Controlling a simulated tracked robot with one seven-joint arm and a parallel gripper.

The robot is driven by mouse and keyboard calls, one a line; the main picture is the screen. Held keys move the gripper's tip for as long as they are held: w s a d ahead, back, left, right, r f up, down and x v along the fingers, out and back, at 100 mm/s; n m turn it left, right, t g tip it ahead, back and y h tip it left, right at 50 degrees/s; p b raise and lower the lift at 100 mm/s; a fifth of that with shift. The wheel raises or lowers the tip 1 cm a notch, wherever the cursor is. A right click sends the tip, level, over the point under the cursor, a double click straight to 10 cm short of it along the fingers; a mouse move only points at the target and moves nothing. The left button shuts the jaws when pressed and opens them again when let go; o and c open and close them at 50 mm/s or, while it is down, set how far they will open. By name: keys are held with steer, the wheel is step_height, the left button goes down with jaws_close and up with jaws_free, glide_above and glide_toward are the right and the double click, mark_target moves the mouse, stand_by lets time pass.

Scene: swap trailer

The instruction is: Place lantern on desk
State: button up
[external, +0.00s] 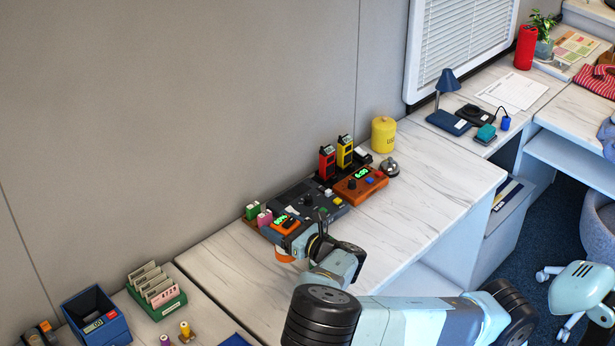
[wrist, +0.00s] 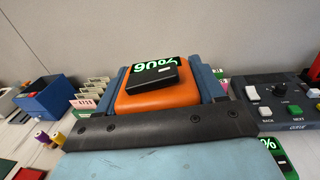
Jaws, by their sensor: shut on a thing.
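The lantern seems to be the orange body (wrist: 160,96) with a black display reading about 90% in green, held between my blue jaw pads in the wrist view. My gripper (wrist: 168,98) is shut on it. In the external view the lantern's orange top (external: 285,224) shows at my gripper (external: 287,232), with a pale and orange part under it. It is by the near left end of the dark control panel (external: 309,204). I cannot tell whether its base touches the desk. The white marble-patterned desk (external: 430,190) runs along the wall.
Red (external: 327,162) and yellow (external: 345,151) handsets, an orange device (external: 360,185), a yellow canister (external: 383,134) and a bell (external: 389,167) stand behind the panel. A blue bin (external: 97,316) and green card holder (external: 157,300) are left. Desk right of the bell is clear.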

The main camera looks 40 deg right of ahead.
steer(key=shift+s+d+r, duration=0.1)
steer(key=shift+d+r, duration=0.15)
steer(key=w+d+r+m+h, duration=0.1)
steer(key=w+d+r, duration=0.2)
steer(key=w+d, duration=0.25)
steer(key=w+d+r+h, duration=0.1)
steer(key=w+d+r, duration=0.2)
steer(key=w+d, duration=0.25)
steer(key=s+d+f+m+h, duration=0.4)
steer(key=s+d+f+h, duration=0.1)
steer(key=d+f, duration=0.5)
steer(key=s+d+f+m+g+h, duration=0.1)
steer(key=s+d+f+h, duration=0.1)
steer(key=d, duration=0.6)
steer(key=shift+w+d+f, duration=0.1)
steer(key=shift+f, duration=3.45)
steer(key=o, duration=1.3)
